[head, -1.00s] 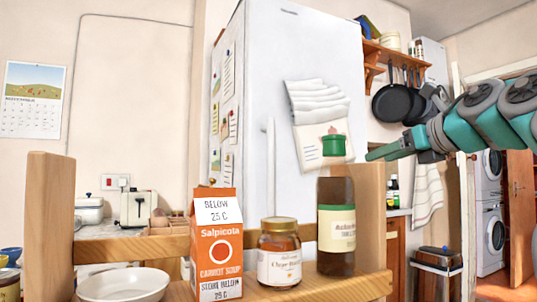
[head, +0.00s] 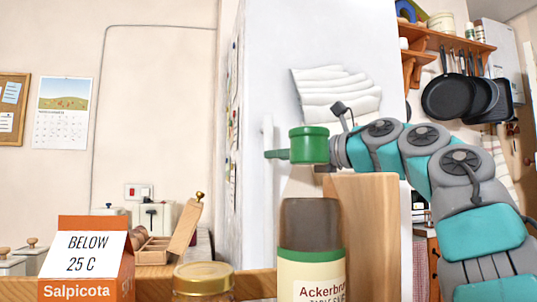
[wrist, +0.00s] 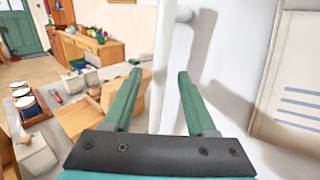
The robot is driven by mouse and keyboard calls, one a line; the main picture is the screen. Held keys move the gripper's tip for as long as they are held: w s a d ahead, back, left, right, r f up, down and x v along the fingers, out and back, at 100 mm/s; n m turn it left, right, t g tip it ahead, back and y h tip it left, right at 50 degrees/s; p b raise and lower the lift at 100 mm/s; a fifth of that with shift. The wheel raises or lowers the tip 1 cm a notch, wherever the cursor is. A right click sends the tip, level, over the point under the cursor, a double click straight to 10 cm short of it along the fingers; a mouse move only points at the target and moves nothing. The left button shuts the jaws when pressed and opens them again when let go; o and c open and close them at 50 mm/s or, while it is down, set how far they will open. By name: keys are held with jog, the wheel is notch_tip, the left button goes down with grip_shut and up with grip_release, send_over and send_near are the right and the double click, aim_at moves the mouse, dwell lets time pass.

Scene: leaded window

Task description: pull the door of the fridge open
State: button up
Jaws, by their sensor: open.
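The fridge (head: 330,40) is tall and white, with its door closed. Its long white vertical handle (head: 268,130) runs along the left part of the door front. My gripper (head: 270,154), green-fingered, is level with the lower part of the handle, its fingers pointing left across the door. In the wrist view the handle (wrist: 166,60) runs upright between the two spread fingers of my gripper (wrist: 160,73). The fingers are apart and hold nothing. I see a gap between each finger and the bar.
A wooden shelf rail close in front bears an orange carton (head: 85,262), a jar (head: 203,280) and a dark bottle (head: 311,250). A wooden post (head: 365,230) stands below my arm. Pans (head: 450,97) hang at right.

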jog(key=p+x, duration=0.1)
jog(key=x, duration=0.3)
jog(key=shift+w+a, duration=0.15)
grip_shut()
dwell(1.3)
